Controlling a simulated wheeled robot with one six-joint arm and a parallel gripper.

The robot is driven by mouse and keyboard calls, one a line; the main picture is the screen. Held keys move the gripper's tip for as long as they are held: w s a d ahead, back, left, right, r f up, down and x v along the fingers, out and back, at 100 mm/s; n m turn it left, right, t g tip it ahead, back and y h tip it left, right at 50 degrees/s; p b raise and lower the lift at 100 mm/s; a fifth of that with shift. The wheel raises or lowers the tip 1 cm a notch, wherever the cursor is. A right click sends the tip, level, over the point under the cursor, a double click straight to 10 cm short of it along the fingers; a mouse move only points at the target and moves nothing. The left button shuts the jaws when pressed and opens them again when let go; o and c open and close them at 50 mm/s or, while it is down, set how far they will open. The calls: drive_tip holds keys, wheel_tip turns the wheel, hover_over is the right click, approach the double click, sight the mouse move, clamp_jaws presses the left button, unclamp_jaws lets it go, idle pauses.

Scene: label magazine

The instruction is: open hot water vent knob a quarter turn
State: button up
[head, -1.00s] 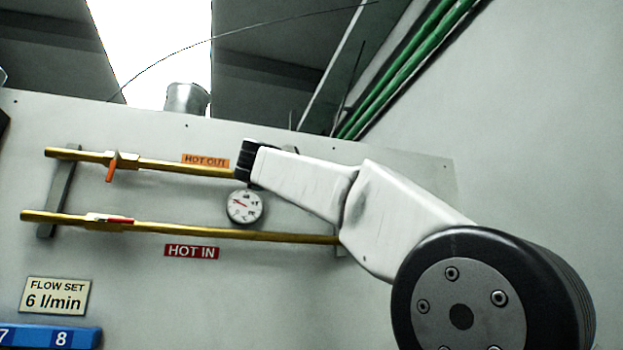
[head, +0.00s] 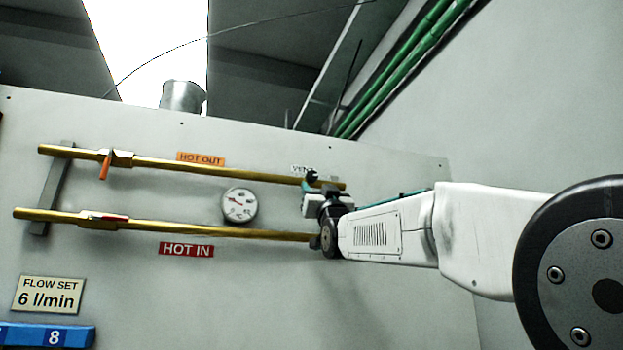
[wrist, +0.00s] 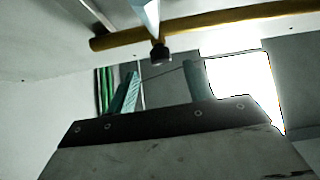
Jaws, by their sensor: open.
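The vent knob is a small dark cap near the right end of the upper brass pipe (head: 230,172), just below the VENT label (head: 301,169). In the wrist view the dark knob (wrist: 161,53) sticks out from the brass pipe (wrist: 225,19). My gripper (head: 317,188) is at this pipe end in the head view and partly covers it. In the wrist view the two teal fingers of my gripper (wrist: 162,73) stand apart with nothing between them. The knob appears in line with the gap, just past the fingertips; I cannot tell how far.
The lower brass pipe (head: 220,231) runs behind my wrist. A dial gauge (head: 239,205) sits between the pipes, left of my gripper. An orange lever (head: 105,165) and a red lever (head: 108,217) are at the far left. The panel below right is bare.

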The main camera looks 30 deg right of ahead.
sight(313, 180)
drive_tip(key=shift+w+r, duration=0.15)
drive_tip(key=shift+w, duration=0.05)
drive_tip(key=x, duration=0.7)
drive_tip(key=shift+w+r, duration=0.1)
drive_tip(key=shift+r, duration=0.1)
drive_tip(key=c, duration=1)
